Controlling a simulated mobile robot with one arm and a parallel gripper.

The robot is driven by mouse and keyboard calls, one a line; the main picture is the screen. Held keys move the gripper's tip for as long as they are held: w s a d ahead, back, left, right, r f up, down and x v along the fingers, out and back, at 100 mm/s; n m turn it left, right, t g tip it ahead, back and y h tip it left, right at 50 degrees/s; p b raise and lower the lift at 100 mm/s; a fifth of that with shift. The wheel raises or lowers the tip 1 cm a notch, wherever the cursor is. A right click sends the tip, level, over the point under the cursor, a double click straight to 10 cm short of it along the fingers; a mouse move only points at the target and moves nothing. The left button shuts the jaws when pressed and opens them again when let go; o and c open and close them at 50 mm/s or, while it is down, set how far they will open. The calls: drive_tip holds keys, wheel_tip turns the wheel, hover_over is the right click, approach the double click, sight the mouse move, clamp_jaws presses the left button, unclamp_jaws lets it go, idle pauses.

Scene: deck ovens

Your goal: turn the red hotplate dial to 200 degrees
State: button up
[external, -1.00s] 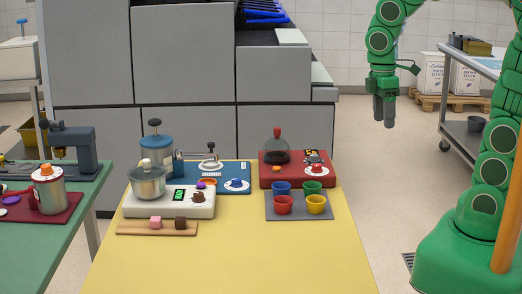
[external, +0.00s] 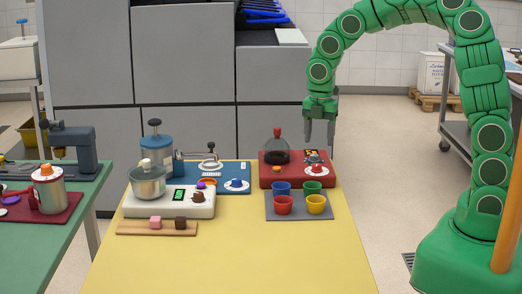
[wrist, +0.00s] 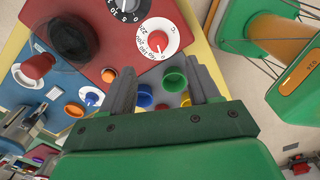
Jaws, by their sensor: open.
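The red hotplate (external: 290,184) sits at the back right of the yellow table. Its dial (external: 317,170) is a red knob on a white numbered disc near the right end. In the wrist view the dial (wrist: 159,39) shows just beyond the fingertips; its exact setting is too small to read. My gripper (external: 319,146) is open and empty, pointing down above the right part of the hotplate. The dial lies under it in the external view, apart from the fingers. The fingers also show in the wrist view (wrist: 161,72).
A flask with a red top (external: 277,150) and an orange button (external: 276,169) are on the hotplate's left part. Several coloured cups stand on a grey mat (external: 273,213) in front. A blue unit (external: 236,172) and a white scale-like unit (external: 150,208) stand to the left.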

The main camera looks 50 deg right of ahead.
sight(317, 164)
drive_tip(key=shift+w+d+f, duration=0.1)
drive_tip(key=shift+w+f, duration=0.1)
drive_tip(key=shift+f, duration=4)
drive_tip(key=c, duration=1)
